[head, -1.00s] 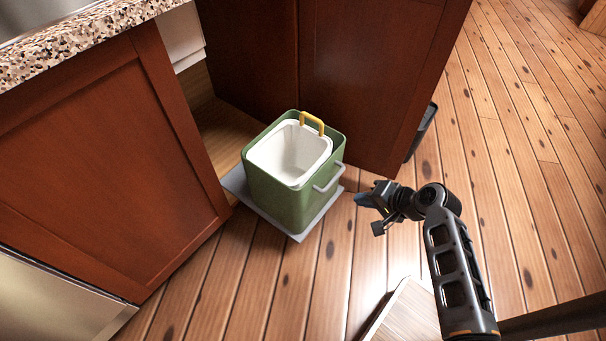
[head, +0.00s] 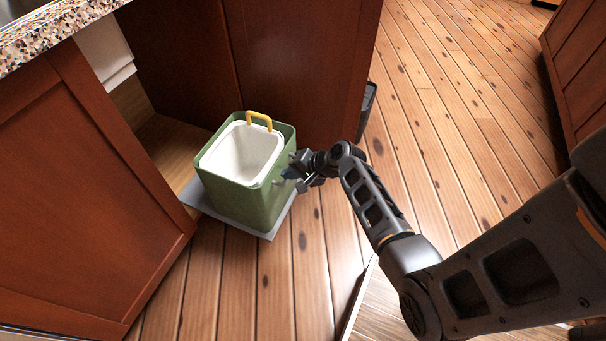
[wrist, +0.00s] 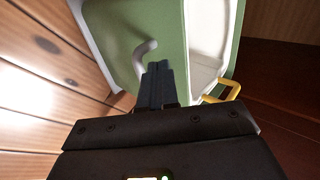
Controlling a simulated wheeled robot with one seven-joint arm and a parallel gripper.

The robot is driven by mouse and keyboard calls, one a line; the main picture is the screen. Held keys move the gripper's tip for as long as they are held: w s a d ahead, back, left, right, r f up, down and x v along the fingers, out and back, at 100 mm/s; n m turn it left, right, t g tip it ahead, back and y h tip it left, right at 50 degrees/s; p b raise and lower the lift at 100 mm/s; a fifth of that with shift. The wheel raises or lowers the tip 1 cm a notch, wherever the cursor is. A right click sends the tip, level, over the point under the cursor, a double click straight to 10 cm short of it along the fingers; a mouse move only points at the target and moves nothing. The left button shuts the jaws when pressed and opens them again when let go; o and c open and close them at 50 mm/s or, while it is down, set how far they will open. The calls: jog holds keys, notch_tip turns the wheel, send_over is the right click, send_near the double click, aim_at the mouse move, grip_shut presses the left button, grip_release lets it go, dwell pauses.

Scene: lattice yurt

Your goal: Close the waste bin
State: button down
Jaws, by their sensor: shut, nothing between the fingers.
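The waste bin (head: 240,206) is a green box with a white inner bucket (head: 243,152) and a yellow bucket handle (head: 258,117). It stands on a grey pull-out tray (head: 268,234) that sticks out of the open cabinet. My gripper (head: 287,174) is shut and empty at the bin's right side, by its grey handle. In the wrist view the shut fingers (wrist: 157,82) point at the green wall (wrist: 160,22), close to the pale grey handle (wrist: 146,50). I cannot tell whether they touch it.
The cabinet opening (head: 165,150) lies behind the bin, between a red-brown door panel (head: 70,200) at left and another panel (head: 300,60) behind. A dark bin (head: 367,108) stands past that panel. Wooden floor is clear at right; more cabinets (head: 580,65) stand at far right.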

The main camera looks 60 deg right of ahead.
jog(key=shift+w, duration=1.2)
